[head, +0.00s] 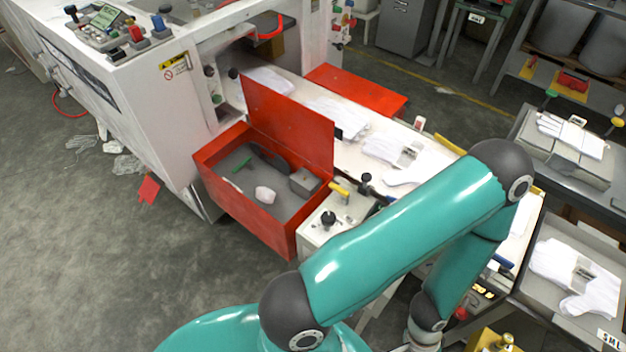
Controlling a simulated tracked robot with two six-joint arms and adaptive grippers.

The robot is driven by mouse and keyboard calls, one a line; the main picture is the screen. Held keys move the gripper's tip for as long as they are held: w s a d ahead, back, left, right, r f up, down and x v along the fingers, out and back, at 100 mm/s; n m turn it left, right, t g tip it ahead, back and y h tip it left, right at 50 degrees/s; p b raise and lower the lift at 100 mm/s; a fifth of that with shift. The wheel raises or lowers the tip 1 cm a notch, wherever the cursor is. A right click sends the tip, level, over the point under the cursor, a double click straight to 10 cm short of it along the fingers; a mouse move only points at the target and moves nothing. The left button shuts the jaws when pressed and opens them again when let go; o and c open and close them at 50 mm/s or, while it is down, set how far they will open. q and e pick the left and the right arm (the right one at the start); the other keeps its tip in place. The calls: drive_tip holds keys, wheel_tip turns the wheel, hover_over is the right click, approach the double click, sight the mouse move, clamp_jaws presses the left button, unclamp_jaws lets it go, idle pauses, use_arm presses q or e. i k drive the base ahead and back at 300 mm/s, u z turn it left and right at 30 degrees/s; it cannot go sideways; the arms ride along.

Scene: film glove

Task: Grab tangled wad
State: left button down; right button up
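A small crumpled white wad (265,195) lies on the grey floor of an open red box (270,229). The box's red lid panel (292,127) stands raised. Looser whitish tangled scraps (127,165) lie on the concrete floor left of the box, with another pale clump (80,143) farther left. I cannot tell from this view which of these is tangled. One teal arm of mine crosses the lower right, bent at the elbow, its wrist reaching the bottom edge. No gripper fingers show, and neither gripper is in view.
A white machine (130,90) stands at the left. White gloves (385,150) lie on the conveyor behind the box. A tray of gloves (575,280) is at the right. A red scrap (148,190) lies on the floor. The lower left floor is clear.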

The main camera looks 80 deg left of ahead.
sight(266, 194)
drive_tip(key=u, duration=0.25)
drive_tip(key=k, duration=1.55)
drive_tip(key=z, duration=1.05)
drive_tip(key=i, duration=0.1)
drive_tip(key=u, duration=3.1)
drive_tip(key=i, duration=0.35)
drive_tip(key=u, duration=0.75)
drive_tip(key=i, duration=0.7)
drive_tip(key=z, duration=0.5)
